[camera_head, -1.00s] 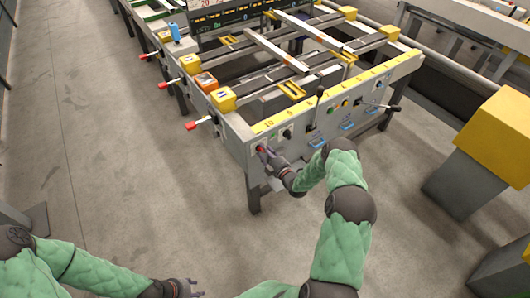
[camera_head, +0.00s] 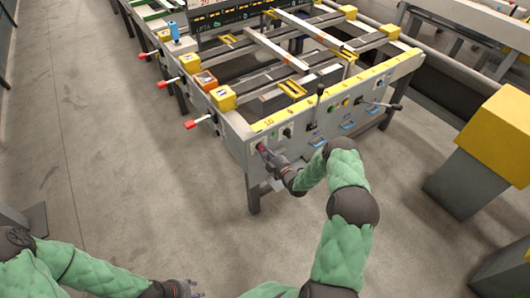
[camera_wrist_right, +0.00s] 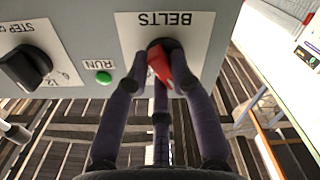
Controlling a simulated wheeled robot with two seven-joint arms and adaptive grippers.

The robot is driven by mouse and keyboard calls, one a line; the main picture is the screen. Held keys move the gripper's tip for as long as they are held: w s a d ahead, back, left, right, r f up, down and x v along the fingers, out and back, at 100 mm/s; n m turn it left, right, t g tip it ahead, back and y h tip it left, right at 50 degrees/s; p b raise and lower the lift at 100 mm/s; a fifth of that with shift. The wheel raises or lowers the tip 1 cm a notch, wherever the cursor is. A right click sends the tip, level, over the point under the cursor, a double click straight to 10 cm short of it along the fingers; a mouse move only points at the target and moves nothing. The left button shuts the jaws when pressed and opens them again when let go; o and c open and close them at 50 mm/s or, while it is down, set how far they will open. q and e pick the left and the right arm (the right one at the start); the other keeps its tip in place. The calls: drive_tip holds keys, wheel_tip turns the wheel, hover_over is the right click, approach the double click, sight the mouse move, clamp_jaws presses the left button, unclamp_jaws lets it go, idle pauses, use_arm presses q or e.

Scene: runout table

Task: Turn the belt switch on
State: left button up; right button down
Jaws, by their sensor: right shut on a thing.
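The belt switch (camera_wrist_right: 160,66) is a red knob on a black base, on a white plate (camera_wrist_right: 190,25) marked BELTS, which appears upside down in the right wrist view. My right gripper (camera_wrist_right: 158,75) has its dark fingers closed around the knob, which looks slightly tilted. In the head view my right gripper (camera_head: 266,153) is at the left end of the table's front panel (camera_head: 300,150) and mostly covers the switch. My left gripper (camera_head: 187,290) is low at the bottom edge, empty and far from the panel; its opening is too small to judge.
A green RUN lamp (camera_wrist_right: 104,77) and a black step knob (camera_wrist_right: 26,67) sit beside the switch. Black levers (camera_head: 318,98) stick out from the panel farther right. Red-tipped handles (camera_head: 192,125) line the table's left side. The floor at left is clear.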

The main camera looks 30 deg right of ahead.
drive_tip(key=m+b, duration=0.1)
drive_tip(key=m, duration=0.2)
drive_tip(key=shift+f+m+b, duration=0.2)
drive_tip(key=shift+m+b, duration=0.2)
drive_tip(key=m+b, duration=0.1)
drive_tip(key=m, duration=0.2)
drive_tip(key=shift+m, duration=0.3)
drive_tip(key=m+b, duration=0.1)
drive_tip(key=m, duration=0.2)
drive_tip(key=shift+f+m, duration=0.1)
drive_tip(key=shift+m, duration=0.2)
drive_tip(key=shift+a+m+b, duration=0.15)
drive_tip(key=shift+m+b, duration=0.45)
drive_tip(key=shift+m, duration=1.5)
drive_tip(key=c, duration=1.1)
unclamp_jaws()
drive_tip(key=shift+o, duration=0.2)
drive_tip(key=shift+s, duration=0.1)
